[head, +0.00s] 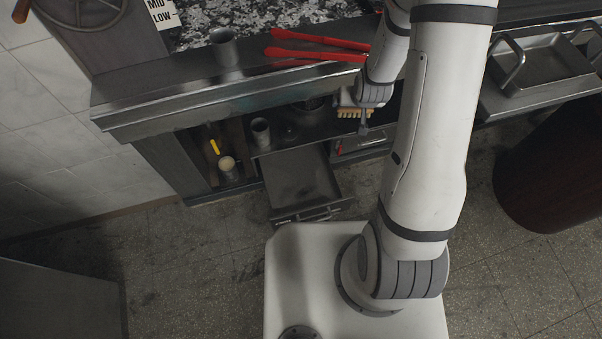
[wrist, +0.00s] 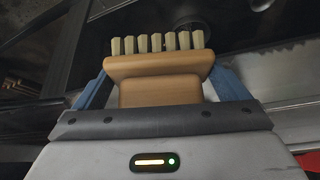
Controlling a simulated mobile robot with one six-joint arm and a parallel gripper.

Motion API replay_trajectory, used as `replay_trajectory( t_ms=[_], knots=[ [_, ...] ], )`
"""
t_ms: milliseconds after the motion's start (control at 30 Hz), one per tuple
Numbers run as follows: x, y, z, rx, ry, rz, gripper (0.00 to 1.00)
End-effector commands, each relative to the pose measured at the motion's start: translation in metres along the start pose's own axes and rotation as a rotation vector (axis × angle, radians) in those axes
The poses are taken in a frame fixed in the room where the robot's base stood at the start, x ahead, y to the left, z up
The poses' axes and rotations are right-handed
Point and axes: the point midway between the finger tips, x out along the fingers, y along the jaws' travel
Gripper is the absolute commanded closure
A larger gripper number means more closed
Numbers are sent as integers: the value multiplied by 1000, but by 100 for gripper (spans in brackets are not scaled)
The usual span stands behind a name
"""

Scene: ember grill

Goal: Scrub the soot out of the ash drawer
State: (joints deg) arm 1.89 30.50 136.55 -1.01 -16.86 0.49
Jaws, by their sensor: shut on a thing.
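The ash drawer (head: 298,184) is pulled out below the grill counter in the head view. Its floor is dark grey, and I cannot tell how much soot lies on it. My gripper (head: 358,100) is above and to the right of the drawer, near the counter's front edge, partly hidden by my arm. In the wrist view my gripper (wrist: 160,92) is shut on a wooden brush (wrist: 158,66), its blue fingers on both sides of the block. The pale bristle tufts stick out past the fingertips. The brush (head: 355,113) also shows in the head view, apart from the drawer.
Red tongs (head: 315,47) and a metal cup (head: 225,48) are on the counter. A cup (head: 261,132) stands on the shelf beneath. A left cubby holds a container (head: 228,168) and something yellow (head: 215,147). A metal tray (head: 545,62) and dark bin (head: 552,175) are at right.

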Motion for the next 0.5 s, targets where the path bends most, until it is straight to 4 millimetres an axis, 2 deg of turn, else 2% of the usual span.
replay_trajectory(
  t_ms=[333, 433, 500],
  knots=[
    [2, -6, 0, -17, 0, -9, 24],
    [13, -9, 4, -40, -1, -22, 24],
    [29, -13, 10, -76, -2, -42, 24]
  ],
)
